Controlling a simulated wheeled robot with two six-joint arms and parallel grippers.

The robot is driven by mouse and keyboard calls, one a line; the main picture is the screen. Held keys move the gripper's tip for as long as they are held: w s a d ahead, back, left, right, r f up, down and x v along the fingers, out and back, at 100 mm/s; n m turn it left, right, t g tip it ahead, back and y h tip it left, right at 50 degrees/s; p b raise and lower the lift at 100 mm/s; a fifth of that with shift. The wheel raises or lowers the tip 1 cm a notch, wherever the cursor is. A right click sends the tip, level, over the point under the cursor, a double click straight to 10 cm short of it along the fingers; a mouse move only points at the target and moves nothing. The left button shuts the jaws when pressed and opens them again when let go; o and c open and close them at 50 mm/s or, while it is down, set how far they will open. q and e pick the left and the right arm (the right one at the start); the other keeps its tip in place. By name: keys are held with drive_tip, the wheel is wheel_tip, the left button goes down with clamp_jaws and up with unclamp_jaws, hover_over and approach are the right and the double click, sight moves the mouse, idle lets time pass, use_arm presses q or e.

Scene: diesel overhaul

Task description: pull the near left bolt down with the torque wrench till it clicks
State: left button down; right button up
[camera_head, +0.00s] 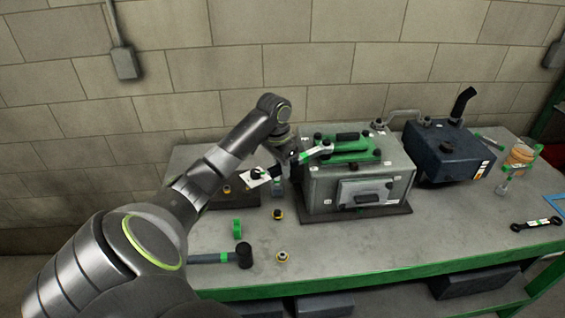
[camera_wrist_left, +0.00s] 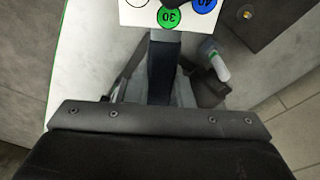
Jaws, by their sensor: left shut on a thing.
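My left gripper (camera_head: 290,158) is shut on the wrench's handle, left of the engine; the fingers are partly hidden by my wrist. In the left wrist view a dark bar, apparently the handle (camera_wrist_left: 165,70), runs up from between the fingers. My right gripper is not in view.
A white card (camera_head: 256,178) with coloured number circles is beside my gripper. A hammer (camera_head: 242,256) and small parts lie at the front left of the bench. A dark blue tank (camera_head: 448,152) stands right of the engine. The front middle of the bench (camera_head: 350,245) is clear.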

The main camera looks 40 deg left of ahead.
use_arm(q)
drive_tip(key=shift+w+a+r, duration=0.1)
drive_tip(key=shift+a+r, duration=0.05)
drive_tip(key=shift+a, duration=0.3)
drive_tip(key=shift+w+a, duration=0.1)
drive_tip(key=shift+a, duration=0.3)
idle(0.3)
drive_tip(key=shift+w+a+m, duration=0.15)
drive_tip(key=shift+a+m, duration=0.15)
drive_tip(key=shift+a, duration=0.2)
drive_tip(key=shift+w+a+m, duration=0.15)
drive_tip(key=shift+a+m, duration=0.25)
drive_tip(key=shift+a, duration=0.1)
idle(0.4)
drive_tip(key=shift+w+a+m, duration=0.2)
drive_tip(key=shift+a+m, duration=0.05)
drive_tip(key=shift+m, duration=0.15)
